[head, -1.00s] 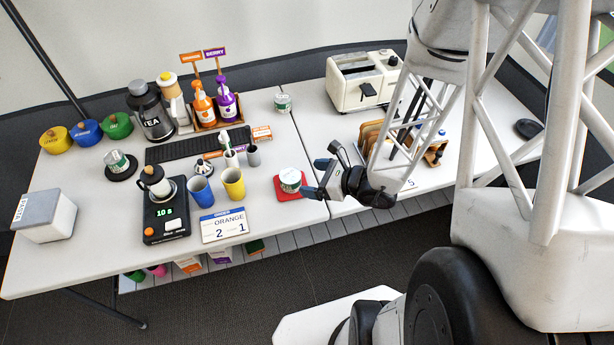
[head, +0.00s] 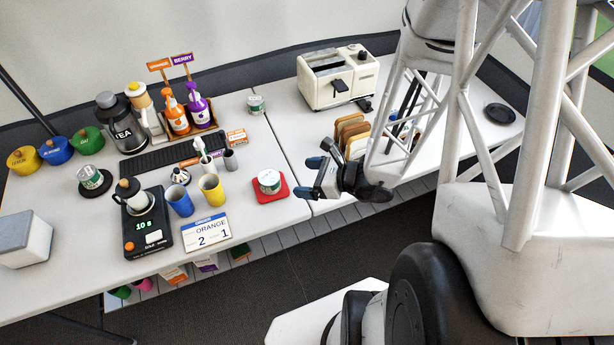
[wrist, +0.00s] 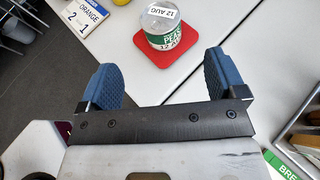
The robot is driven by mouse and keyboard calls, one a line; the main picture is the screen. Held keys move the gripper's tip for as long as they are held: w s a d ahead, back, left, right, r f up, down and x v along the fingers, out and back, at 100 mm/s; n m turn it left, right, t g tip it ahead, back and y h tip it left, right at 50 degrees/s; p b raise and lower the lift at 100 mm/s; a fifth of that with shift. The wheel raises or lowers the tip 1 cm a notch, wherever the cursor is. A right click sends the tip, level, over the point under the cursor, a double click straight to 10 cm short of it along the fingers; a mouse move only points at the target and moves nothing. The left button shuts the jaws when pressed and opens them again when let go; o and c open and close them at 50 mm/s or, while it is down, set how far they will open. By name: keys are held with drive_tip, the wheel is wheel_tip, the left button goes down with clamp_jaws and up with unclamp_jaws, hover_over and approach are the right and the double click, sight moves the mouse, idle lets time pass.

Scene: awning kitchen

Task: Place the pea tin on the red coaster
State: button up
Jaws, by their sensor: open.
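The pea tin (head: 269,181) stands upright on the red coaster (head: 271,197) near the front edge of the table. In the wrist view the tin (wrist: 161,24) shows a green label reading "PEAS" and a "12 AUG" sticker on its lid, and the red coaster (wrist: 170,62) lies under it. My gripper (head: 313,176) is open and empty, to the right of the tin and apart from it. In the wrist view its blue fingertips (wrist: 158,78) are spread, with bare table between them and the tin beyond.
Yellow (head: 212,189) and blue (head: 180,201) cups stand left of the coaster, by an order card (head: 206,233). Another tin (head: 90,173) sits on a black coaster, and one more tin (head: 255,103) stands at the back. A toaster (head: 338,78) is behind. Bare table surrounds the red coaster.

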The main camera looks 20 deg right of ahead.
idle(0.4)
drive_tip(key=s+a+r+n+g+h, duration=0.1)
drive_tip(key=s+a+r+n+g, duration=0.25)
drive_tip(key=r+n, duration=0.35)
drive_tip(key=s+a+r+n+g+h, duration=0.1)
drive_tip(key=s+a+r+n+g, duration=0.15)
drive_tip(key=r+n+g, duration=0.4)
drive_tip(key=s+d+r+n+t+h, duration=0.2)
drive_tip(key=r+n+h, duration=0.2)
drive_tip(key=r+n, duration=0.2)
drive_tip(key=s+d+r+n+t+h, duration=0.1)
drive_tip(key=s+d+r+n+h, duration=0.1)
drive_tip(key=r+n, duration=0.4)
wheel_tip(320, 180, up, 3)
drive_tip(key=s+h, duration=0.1)
drive_tip(key=h, duration=0.1)
drive_tip(key=shift+r+t+h, duration=0.2)
drive_tip(key=shift+t+h, duration=0.1)
drive_tip(key=shift+t, duration=0.1)
